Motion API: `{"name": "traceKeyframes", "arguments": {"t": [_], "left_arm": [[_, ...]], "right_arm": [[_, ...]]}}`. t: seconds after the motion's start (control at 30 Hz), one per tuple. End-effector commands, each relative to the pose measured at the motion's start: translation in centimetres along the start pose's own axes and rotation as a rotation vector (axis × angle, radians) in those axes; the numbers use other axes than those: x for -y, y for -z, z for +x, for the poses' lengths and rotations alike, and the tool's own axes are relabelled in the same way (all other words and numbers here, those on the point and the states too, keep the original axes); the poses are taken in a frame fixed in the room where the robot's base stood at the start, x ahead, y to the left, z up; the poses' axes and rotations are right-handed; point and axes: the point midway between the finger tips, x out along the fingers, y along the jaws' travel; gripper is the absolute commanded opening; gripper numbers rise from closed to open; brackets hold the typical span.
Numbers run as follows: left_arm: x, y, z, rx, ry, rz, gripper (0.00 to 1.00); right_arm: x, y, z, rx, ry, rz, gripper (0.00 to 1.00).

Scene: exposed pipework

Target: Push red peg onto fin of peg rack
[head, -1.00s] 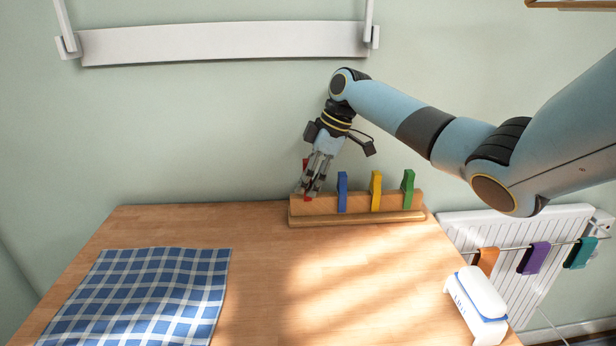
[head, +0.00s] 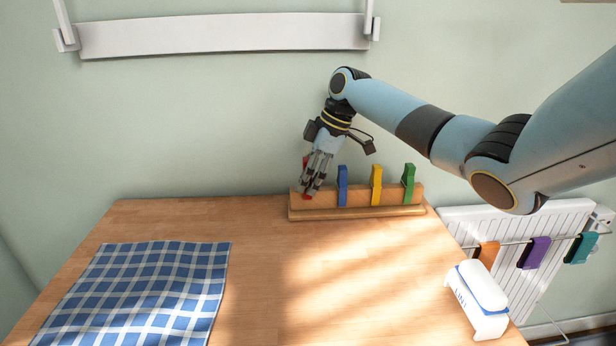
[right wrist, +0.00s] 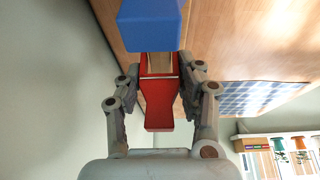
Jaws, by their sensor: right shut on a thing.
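The peg rack (head: 360,212) is a wooden bar with an upright fin at the back of the table. The red peg (head: 307,194) is at the rack's left end, largely hidden behind my right gripper (head: 311,190) in the head view. In the right wrist view the red peg (right wrist: 158,98) lies between the two fingers of my right gripper (right wrist: 160,85), which is shut on it. The peg's far end meets the fin; how deep it sits is hard to tell. My left gripper is not in view.
Blue (head: 342,186), yellow (head: 376,186) and green (head: 408,184) pegs stand on the fin to the right. A checked cloth (head: 140,290) lies at left. A white case (head: 478,300) is at the right edge. A radiator (head: 505,245) with hanging pegs stands beyond.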

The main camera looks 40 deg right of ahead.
Motion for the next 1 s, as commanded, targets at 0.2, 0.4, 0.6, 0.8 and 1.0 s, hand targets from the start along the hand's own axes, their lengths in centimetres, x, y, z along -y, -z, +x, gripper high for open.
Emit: {"name": "traceKeyframes", "arguments": {"t": [0.2,0.4,0.6,0.8,1.0], "left_arm": [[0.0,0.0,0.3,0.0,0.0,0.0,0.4],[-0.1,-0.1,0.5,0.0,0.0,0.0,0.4],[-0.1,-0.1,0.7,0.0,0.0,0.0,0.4],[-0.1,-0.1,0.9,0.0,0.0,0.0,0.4],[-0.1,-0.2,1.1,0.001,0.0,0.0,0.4]], "right_arm": [[0.0,-0.2,0.5,0.0,0.0,0.0,0.2],[0.0,-0.3,0.8,0.0,0.0,0.0,0.2],[0.1,-0.5,1.2,0.0,0.0,0.0,0.2],[0.1,-0.7,1.6,0.0,0.001,0.0,0.2],[0.1,-0.8,2.0,0.0,0.001,0.001,0.2]]}}
